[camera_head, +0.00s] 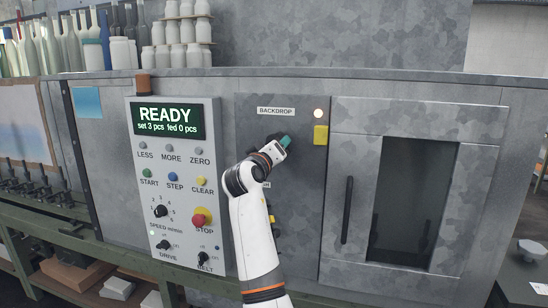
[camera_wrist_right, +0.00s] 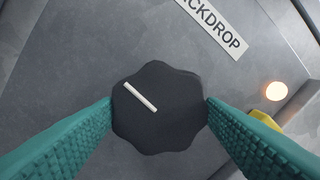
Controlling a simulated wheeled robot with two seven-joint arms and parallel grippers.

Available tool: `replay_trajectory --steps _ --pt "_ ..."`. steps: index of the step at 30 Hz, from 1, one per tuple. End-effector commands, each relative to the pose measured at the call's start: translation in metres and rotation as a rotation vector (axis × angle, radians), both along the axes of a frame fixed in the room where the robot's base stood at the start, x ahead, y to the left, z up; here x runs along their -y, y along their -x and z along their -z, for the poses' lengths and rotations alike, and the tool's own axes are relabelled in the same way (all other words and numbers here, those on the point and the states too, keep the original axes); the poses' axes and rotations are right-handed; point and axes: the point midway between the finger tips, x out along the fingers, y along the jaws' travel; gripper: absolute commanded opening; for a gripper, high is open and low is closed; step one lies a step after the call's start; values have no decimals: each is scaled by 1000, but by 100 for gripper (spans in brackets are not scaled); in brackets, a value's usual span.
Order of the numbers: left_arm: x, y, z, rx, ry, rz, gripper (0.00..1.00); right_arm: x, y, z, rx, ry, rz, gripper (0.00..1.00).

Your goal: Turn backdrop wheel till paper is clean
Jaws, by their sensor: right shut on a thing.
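The backdrop wheel is a dark scalloped knob (camera_wrist_right: 160,128) with a white pointer line, under the BACKDROP label (camera_wrist_right: 212,22). In the right wrist view the line runs from upper left to lower right. My right gripper (camera_head: 282,144) is at the wheel, and its teal fingers (camera_wrist_right: 160,106) touch the knob on both sides. In the head view the gripper mostly hides the wheel. A pale sheet (camera_head: 22,125), apparently the paper, stands at the left edge with a bluish smudge low on it. My left gripper is not in view.
The control panel (camera_head: 178,215) left of my arm has a display (camera_head: 168,121) reading READY, several buttons and a red STOP knob (camera_head: 202,218). A lamp (camera_head: 318,113) glows above a yellow tab (camera_head: 321,135). A windowed door (camera_head: 400,190) with a black handle is to the right.

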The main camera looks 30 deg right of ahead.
Motion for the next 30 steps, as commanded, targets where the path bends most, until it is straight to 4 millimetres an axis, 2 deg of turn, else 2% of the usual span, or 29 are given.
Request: replay_trajectory --steps 6,21,22,24,26,30 --pt "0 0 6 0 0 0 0 0 0 3 43 -43 0 41" --pt "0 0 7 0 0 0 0 0 0 2 54 -54 0 41" --pt "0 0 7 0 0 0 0 0 0 2 54 -54 0 65" --pt "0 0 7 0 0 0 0 0 0 2 54 -54 0 76" --pt "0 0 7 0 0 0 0 0 0 2 55 -53 1 85" --pt "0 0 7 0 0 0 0 0 0 1 57 -53 1 85"
